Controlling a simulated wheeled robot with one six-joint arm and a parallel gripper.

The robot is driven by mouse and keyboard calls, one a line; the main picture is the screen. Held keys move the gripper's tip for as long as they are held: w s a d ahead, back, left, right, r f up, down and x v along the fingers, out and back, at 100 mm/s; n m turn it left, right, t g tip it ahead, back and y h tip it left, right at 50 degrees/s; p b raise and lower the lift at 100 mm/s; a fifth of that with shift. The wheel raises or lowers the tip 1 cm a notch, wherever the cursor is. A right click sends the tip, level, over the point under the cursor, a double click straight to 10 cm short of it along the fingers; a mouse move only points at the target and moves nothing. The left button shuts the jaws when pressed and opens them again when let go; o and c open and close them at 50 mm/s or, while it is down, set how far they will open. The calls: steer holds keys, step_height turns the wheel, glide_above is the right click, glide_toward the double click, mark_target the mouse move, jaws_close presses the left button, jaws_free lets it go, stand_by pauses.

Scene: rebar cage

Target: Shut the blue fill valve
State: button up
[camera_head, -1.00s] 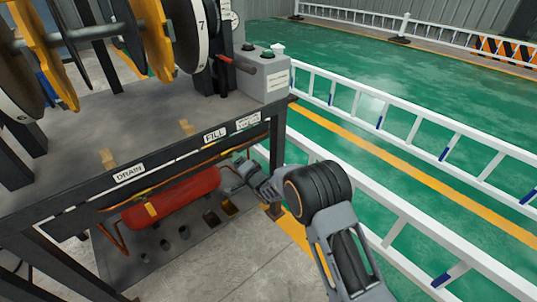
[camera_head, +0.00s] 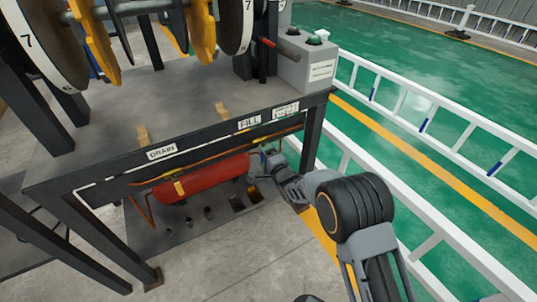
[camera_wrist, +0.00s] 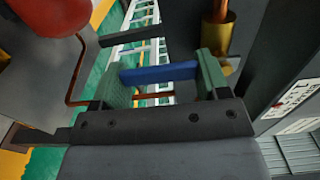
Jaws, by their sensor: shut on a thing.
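The blue fill valve handle (camera_wrist: 160,73) shows in the wrist view as a short flat blue bar. It spans the gap between the two green finger pads of my gripper (camera_wrist: 163,80), which is shut on it. A brass fitting with a copper pipe (camera_wrist: 219,35) stands just behind the right pad. In the head view my gripper (camera_head: 262,160) is under the bench's front edge, below the FILL label (camera_head: 250,122). There the handle is hidden by the gripper and the bench edge. I cannot tell how the handle lies relative to its pipe.
A red tank (camera_head: 215,176) lies under the bench (camera_head: 110,100), left of my gripper. A DRAIN label (camera_head: 161,152) is further left on the edge. A bench leg (camera_head: 314,133) stands close right of the gripper. A white railing (camera_head: 440,230) runs along the right.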

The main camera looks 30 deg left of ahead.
steer(key=o, duration=1.3)
steer(key=p+v, duration=0.3)
steer(key=v, duration=1.1)
steer(key=shift+a, duration=0.1)
